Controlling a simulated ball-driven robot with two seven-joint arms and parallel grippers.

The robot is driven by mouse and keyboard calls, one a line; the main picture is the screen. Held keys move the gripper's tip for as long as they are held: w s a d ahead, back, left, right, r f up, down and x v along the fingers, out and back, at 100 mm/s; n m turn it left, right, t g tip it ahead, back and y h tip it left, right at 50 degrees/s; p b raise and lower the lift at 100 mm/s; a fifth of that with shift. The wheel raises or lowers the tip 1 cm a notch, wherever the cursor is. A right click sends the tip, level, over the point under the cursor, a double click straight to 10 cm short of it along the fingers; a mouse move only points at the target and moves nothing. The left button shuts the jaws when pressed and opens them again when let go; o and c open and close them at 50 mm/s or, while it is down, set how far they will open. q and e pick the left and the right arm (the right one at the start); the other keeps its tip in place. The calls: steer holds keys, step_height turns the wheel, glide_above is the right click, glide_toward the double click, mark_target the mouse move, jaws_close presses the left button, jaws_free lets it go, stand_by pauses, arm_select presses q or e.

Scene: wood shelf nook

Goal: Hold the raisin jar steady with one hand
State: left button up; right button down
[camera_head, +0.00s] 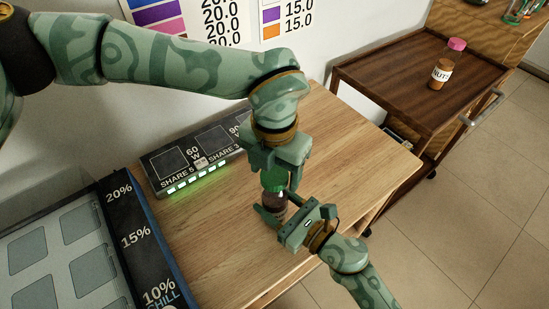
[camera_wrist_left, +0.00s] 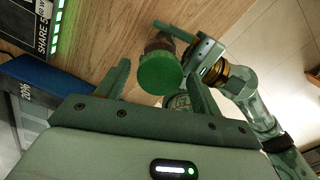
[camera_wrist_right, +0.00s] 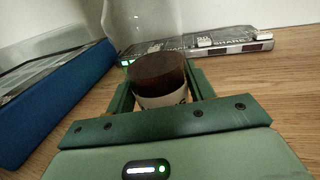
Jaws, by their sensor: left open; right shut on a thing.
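The raisin jar (camera_head: 272,198) stands on the wooden table, with a green lid, dark contents and a white label. Its green lid shows in the left wrist view (camera_wrist_left: 160,73); its dark contents show in the right wrist view (camera_wrist_right: 158,68). My right gripper (camera_head: 276,213) is shut around the jar's lower body from the side, a finger on each side of the label. My left gripper (camera_head: 274,178) points down from above, open, at the lid. In the left wrist view its fingers are spread on either side of the lid; contact is not clear.
A black panel with green lights (camera_head: 195,160) lies on the table near the wall. A compartment tray with a blue side (camera_head: 143,240) is at the left. A dark wooden cart (camera_head: 400,75) at the right holds a pink-lidded nut jar (camera_head: 441,65). The table front is clear.

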arm_select(q)
steer(key=c, duration=1)
steer(key=shift+m, duration=0.3)
steer(key=m, duration=0.6)
steer(key=shift+m, duration=0.3)
steer(key=m, duration=0.4)
steer(key=shift+m, duration=0.4)
steer(key=o, duration=1.1)
steer(key=shift+o, duration=0.2)
